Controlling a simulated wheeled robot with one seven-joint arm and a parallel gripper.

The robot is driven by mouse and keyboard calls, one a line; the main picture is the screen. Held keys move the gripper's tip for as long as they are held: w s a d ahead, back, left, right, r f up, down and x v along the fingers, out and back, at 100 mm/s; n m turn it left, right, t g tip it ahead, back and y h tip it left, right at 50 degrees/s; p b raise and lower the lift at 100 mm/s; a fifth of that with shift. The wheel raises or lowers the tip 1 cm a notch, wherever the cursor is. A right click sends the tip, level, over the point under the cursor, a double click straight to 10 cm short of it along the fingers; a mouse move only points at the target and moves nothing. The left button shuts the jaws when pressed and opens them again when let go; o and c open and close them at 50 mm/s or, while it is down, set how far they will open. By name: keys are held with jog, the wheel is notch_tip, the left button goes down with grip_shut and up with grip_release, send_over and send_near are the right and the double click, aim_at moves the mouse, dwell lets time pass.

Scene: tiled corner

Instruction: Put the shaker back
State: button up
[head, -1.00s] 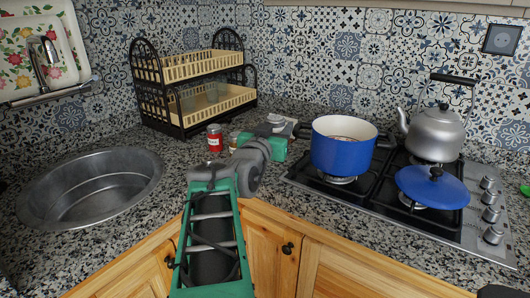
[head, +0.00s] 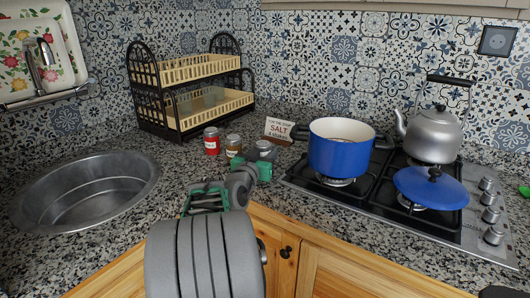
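A red shaker (head: 211,141) with a grey lid stands upright on the counter in front of the dish rack. A brown shaker (head: 233,146) with a grey lid stands just to its right. A small sign (head: 279,130) that reads SALT leans up behind, left of the blue pot. My gripper (head: 264,147) is at the end of my grey and green arm, right of the brown shaker and in front of the sign. Its fingers are hidden by the arm, so I cannot tell whether it holds anything.
The blue pot (head: 341,152) sits on the stove (head: 303,174), with a kettle (head: 436,136) and a blue lid (head: 431,187) to its right. The sink (head: 85,190) is at left and the two-tier rack (head: 150,118) at the back. Counter between sink and shakers is clear.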

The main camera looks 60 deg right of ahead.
jog(key=shift+f, duration=0.15)
jog(key=o, duration=1.4)
jog(key=shift+o, duration=0.2)
jog(key=shift+r, duration=0.25)
jog(key=s+a, duration=0.1)
jog(key=a, duration=1.1)
jog(key=shift+s, duration=0.15)
jog(key=shift+f, duration=0.15)
